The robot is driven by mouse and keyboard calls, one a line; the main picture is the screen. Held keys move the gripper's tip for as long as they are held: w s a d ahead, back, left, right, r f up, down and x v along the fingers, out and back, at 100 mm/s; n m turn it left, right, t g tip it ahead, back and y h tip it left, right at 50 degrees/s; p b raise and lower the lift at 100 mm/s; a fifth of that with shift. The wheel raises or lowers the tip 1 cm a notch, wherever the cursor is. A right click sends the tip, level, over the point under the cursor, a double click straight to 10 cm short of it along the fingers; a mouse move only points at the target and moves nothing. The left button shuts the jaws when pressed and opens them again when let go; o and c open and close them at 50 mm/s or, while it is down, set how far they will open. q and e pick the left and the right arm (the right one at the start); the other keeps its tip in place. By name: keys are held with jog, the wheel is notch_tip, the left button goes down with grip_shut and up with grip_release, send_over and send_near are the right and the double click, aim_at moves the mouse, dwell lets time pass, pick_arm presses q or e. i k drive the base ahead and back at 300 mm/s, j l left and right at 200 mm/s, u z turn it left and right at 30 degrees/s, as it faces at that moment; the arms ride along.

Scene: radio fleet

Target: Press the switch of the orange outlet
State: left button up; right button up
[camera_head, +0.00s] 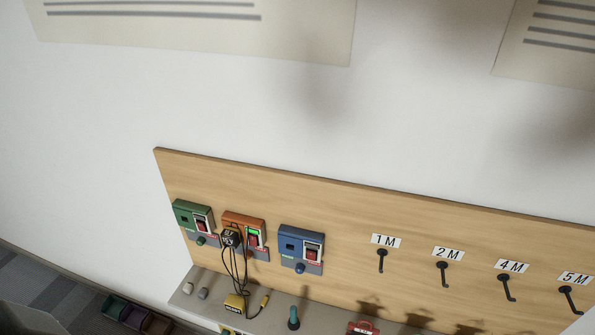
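The orange outlet (233,217) is mounted low on the left part of the wooden wall board, between a green outlet (183,208) and a blue outlet (290,234). A black plug (230,238) sits at its left half, and black cords hang from it. Its switch (254,239) is red, at the right side, with a bright green patch at its top; part of that side is crossed by a cord. The green and blue outlets have red switches without a green patch. Neither of my grippers is in view.
A grey shelf (208,309) runs below the board, with a yellow device (236,304), a teal-handled tool (294,318) and a red item (363,328). Black hooks (443,272) labelled 1M to 5M stick out at the right. The wall above is clear except for posters (200,38).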

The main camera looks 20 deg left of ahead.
aim_at(252, 239)
jog(key=u, duration=0.85)
